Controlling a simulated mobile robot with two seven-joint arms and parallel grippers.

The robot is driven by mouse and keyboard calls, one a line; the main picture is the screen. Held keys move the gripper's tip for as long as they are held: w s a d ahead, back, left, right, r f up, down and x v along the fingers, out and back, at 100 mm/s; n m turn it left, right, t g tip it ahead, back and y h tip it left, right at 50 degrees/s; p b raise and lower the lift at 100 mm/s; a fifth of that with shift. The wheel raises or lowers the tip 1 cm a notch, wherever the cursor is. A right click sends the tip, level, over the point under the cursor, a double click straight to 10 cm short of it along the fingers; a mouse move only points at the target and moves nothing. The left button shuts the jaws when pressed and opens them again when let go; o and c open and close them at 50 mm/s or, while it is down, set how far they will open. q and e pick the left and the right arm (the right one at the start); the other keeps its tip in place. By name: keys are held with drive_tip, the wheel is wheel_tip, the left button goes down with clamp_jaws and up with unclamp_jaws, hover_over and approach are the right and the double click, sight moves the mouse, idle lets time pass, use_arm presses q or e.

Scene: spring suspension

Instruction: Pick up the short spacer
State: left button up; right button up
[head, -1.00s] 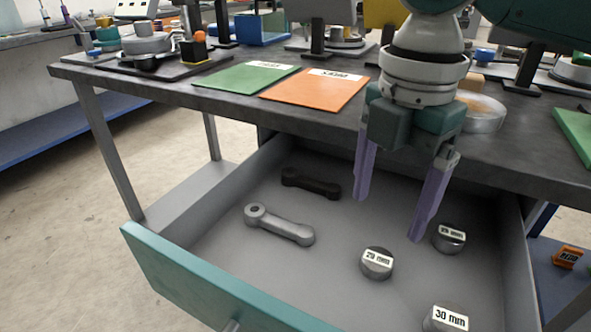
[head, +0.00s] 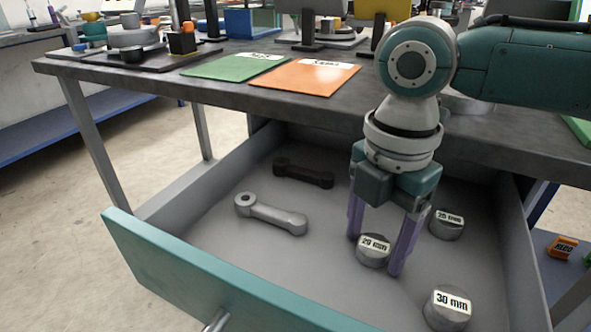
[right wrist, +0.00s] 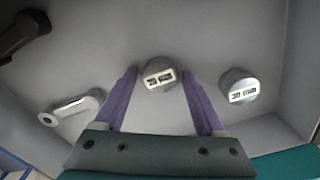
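Three grey cylindrical spacers with white labels stand in the open drawer. The shortest-labelled one, the 20 mm spacer (head: 372,251), is between the purple fingers of my right gripper (head: 375,254). In the right wrist view this 20 mm spacer (right wrist: 159,73) sits between and slightly beyond the open fingertips (right wrist: 160,78), with gaps at both sides. The 25 mm spacer (head: 447,225) is behind and to the right. The 30 mm spacer (head: 447,310) is nearer the front right; it also shows in the right wrist view (right wrist: 238,88). My left gripper is not in view.
A silver link arm (head: 271,214) and a dark link arm (head: 303,174) lie in the drawer's left part. The drawer's teal front (head: 200,275) and grey side walls bound the space. The tabletop (head: 330,105) overhangs behind, with green (head: 236,67) and orange (head: 306,77) sheets.

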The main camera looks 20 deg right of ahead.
clamp_jaws()
idle(0.3)
